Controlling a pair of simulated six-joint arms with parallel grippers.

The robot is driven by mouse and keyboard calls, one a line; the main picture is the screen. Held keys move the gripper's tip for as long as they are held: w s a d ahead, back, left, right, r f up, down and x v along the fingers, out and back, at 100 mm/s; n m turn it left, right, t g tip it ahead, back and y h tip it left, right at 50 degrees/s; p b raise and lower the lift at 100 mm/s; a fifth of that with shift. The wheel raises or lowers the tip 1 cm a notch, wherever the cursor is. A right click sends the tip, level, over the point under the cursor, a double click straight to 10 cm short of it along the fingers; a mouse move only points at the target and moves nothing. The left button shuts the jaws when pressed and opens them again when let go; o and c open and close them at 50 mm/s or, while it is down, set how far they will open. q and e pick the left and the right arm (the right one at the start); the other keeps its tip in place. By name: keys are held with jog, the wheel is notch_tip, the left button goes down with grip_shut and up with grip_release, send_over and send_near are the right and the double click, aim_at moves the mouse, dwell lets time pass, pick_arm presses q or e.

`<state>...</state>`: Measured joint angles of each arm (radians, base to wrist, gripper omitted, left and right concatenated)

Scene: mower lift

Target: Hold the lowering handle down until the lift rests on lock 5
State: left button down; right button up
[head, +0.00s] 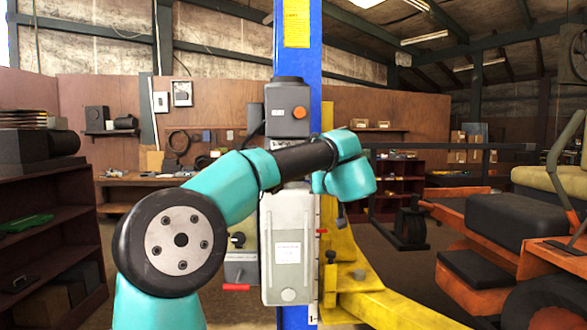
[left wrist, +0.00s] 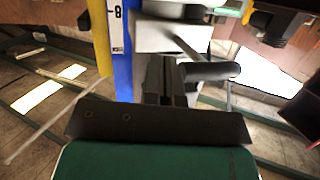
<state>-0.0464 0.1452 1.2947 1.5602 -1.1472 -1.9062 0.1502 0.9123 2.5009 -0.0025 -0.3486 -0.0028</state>
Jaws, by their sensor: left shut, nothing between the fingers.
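In the head view my left arm reaches across the blue lift column (head: 316,60), and its hand hides the left gripper's fingers. In the left wrist view my left gripper (left wrist: 166,80) is shut and empty. A lever with a black grip (left wrist: 210,71), apparently the lowering handle, lies right beside the fingertips; I cannot tell whether they touch it. It comes off a pale box (left wrist: 170,36). The lift's yellow arm (head: 385,302) is low at the right of the column. A numbered scale (head: 314,290) with a red mark (head: 328,231) runs along the column. My right gripper is not in view.
A grey cabinet (head: 288,225) stands in front of the column, with a red lever (head: 236,287) at its left. A box with an orange button (head: 299,112) is above. Shelves (head: 45,205) stand left; an orange mower (head: 475,225) is at the right.

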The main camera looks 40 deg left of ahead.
pick_arm(q)
jog(key=s+r+m+h, duration=0.2)
jog(key=s+r+h, duration=0.3)
jog(key=s+r, duration=0.6)
notch_tip(320, 180, up, 4)
jog(key=shift+s+f, duration=0.25)
jog(key=shift+s, duration=0.05)
jog(key=shift+w, duration=0.1)
jog(key=d+f+x, duration=0.1)
jog(key=f+x, duration=0.1)
jog(key=x, duration=1)
jog(key=shift+s+f, duration=0.2)
jog(key=shift+f, duration=0.15)
jog(key=shift+s+a, duration=0.1)
